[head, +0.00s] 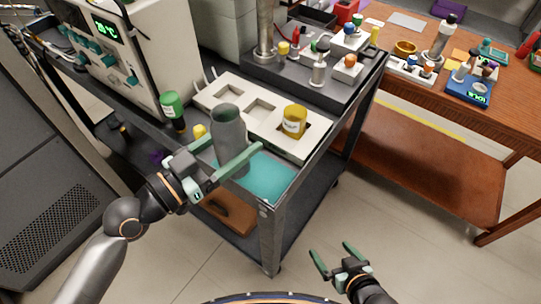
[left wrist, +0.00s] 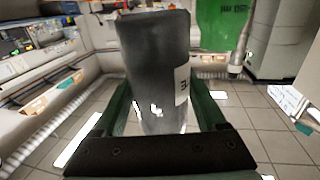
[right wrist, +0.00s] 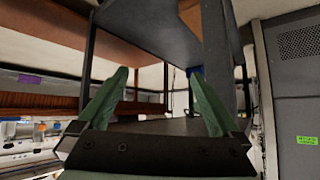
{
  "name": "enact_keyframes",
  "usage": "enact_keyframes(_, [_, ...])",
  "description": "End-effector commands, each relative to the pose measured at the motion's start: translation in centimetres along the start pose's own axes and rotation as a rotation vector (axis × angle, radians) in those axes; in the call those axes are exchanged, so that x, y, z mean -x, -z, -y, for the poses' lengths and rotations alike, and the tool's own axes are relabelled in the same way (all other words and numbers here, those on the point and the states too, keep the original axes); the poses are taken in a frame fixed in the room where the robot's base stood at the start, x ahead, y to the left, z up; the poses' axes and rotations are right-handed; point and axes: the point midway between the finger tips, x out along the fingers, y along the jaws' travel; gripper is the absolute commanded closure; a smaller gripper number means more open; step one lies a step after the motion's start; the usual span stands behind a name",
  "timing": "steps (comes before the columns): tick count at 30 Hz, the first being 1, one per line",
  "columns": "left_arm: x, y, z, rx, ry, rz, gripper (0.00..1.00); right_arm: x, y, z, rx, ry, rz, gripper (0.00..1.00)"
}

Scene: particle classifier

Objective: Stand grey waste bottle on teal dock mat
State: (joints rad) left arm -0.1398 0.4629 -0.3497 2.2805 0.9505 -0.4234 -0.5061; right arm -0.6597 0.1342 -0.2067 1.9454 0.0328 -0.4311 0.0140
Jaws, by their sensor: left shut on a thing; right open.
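The grey waste bottle (head: 229,135) is upright between the fingers of my left gripper (head: 232,172), which is shut on it. In the left wrist view the bottle (left wrist: 157,65) fills the space between the green fingers and shows a pale label at its right side. In the head view the bottle's base is partly hidden by the near finger. I cannot tell whether the bottle touches the mat. My right gripper (head: 336,262) is open and empty, low in front of the cart.
A white tray (head: 230,92) with square recesses stands behind the mat and holds a yellow jar (head: 294,121). A green-capped bottle (head: 172,110) stands left of the grey bottle. A wooden bench (head: 440,110) is at the right.

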Motion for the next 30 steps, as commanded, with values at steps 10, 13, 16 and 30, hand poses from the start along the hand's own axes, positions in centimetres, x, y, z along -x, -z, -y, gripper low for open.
enact_keyframes(10, [-5.6,-5.2,-1.7,0.001,-0.001,-0.001,0.92,-0.5,-1.9,-0.2,-0.003,-0.003,0.031,0.0])
enact_keyframes(13, [-6.2,-5.9,-1.8,-0.001,0.0,-0.002,0.92,-0.6,-1.9,0.2,-0.002,0.006,0.032,0.0])
enact_keyframes(16, [-6.6,-6.5,-1.9,-0.001,0.0,-0.002,0.92,-0.8,-1.4,0.5,0.0,0.012,0.021,0.0])
enact_keyframes(30, [-7.1,-10.1,-2.1,-0.001,0.0,-0.001,0.92,-1.8,-0.9,1.3,0.005,0.035,0.008,0.0])
